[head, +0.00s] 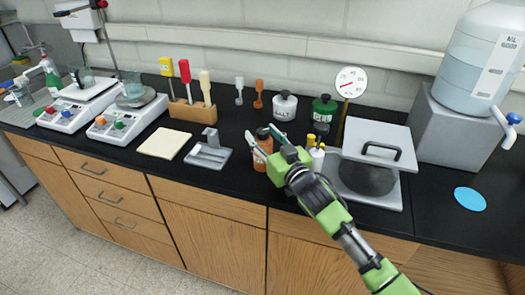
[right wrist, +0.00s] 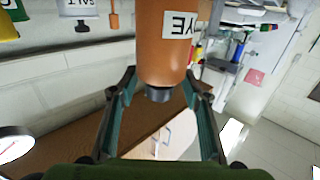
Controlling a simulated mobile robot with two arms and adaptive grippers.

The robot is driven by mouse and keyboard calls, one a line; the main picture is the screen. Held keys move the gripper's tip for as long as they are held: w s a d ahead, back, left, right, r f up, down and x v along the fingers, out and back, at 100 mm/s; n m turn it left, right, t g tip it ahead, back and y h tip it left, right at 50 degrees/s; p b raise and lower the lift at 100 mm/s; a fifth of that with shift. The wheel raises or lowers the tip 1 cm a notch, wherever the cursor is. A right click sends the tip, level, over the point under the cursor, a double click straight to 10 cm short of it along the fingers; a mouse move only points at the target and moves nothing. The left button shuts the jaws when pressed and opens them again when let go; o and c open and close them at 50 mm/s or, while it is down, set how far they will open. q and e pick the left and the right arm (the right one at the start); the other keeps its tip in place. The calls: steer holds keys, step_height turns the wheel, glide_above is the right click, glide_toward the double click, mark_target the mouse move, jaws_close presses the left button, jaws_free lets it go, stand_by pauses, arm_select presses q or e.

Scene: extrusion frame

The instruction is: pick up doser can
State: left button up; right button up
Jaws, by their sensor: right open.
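An orange can with a dark cap (head: 262,146) stands on the black counter near its front edge. In the right wrist view the orange can (right wrist: 165,45) appears upside down with a label reading "DYE". My right gripper (head: 267,141) is open, with its fingers either side of the can near the cap end. It also shows in the right wrist view (right wrist: 159,77); I cannot tell whether the fingers touch the can. My left gripper is not in view.
A grey metal tray (head: 208,155) and a pale pad (head: 163,142) lie left of the orange can. A small white bottle with a yellow top (head: 317,157) and a lidded grey box (head: 368,178) stand right. Behind are a dial gauge (head: 350,81) and a wooden tool block (head: 190,113).

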steer(key=shift+w+a, duration=0.15)
steer(key=shift+w, duration=0.05)
steer(key=shift+c, duration=0.4)
steer(key=shift+r, duration=0.1)
jaws_close()
